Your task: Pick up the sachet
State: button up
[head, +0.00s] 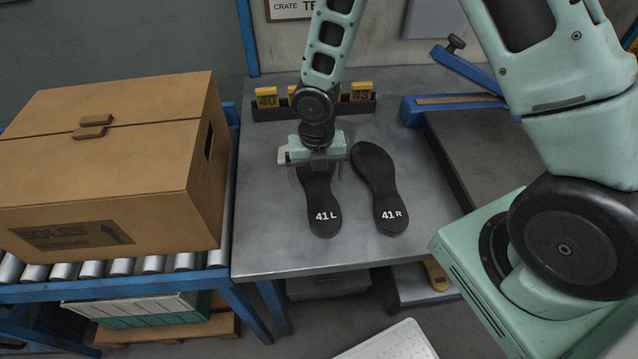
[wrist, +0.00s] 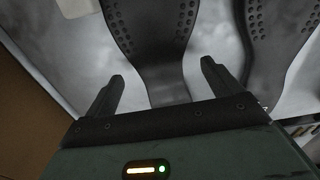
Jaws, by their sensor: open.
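A small pale flat piece, which looks like the sachet (head: 283,155), shows at the left edge of my gripper in the head view, partly hidden by it. In the wrist view a pale corner, likely the same sachet (wrist: 75,7), lies on the table at the top left, cut off by the frame. My gripper (head: 317,172) is over the upper part of the sole marked 41 L (head: 322,212). In the wrist view my gripper (wrist: 162,74) is open, its fingers either side of the sole's narrow part, with nothing held. I cannot tell whether they touch it.
The sole marked 41 R (head: 378,185) lies to the right on the metal table (head: 270,245). A rack with yellow number tags (head: 266,98) stands behind. A closed cardboard box (head: 110,170) sits on rollers at left. Blue-framed equipment (head: 455,105) is at right. The table's front is clear.

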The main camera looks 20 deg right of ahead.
aim_at(325, 177)
notch_tip(325, 177, down, 2)
jog(key=shift+f, duration=0.1)
jog(key=c, duration=1.2)
jog(key=shift+o, duration=0.2)
notch_tip(325, 177, up, 10)
jog(key=d+b, duration=0.2)
jog(key=b, duration=0.2)
jog(key=shift+w+d+f+b, duration=0.1)
jog(key=shift+w+f+b, duration=0.05)
jog(key=shift+f, duration=1.45)
jog(key=shift+w+d+f+b, duration=0.1)
jog(key=shift+w+f+b, duration=0.05)
jog(key=shift+f, duration=1.5)
jog(key=shift+w+f+b, duration=0.15)
jog(key=shift+f, duration=1.45)
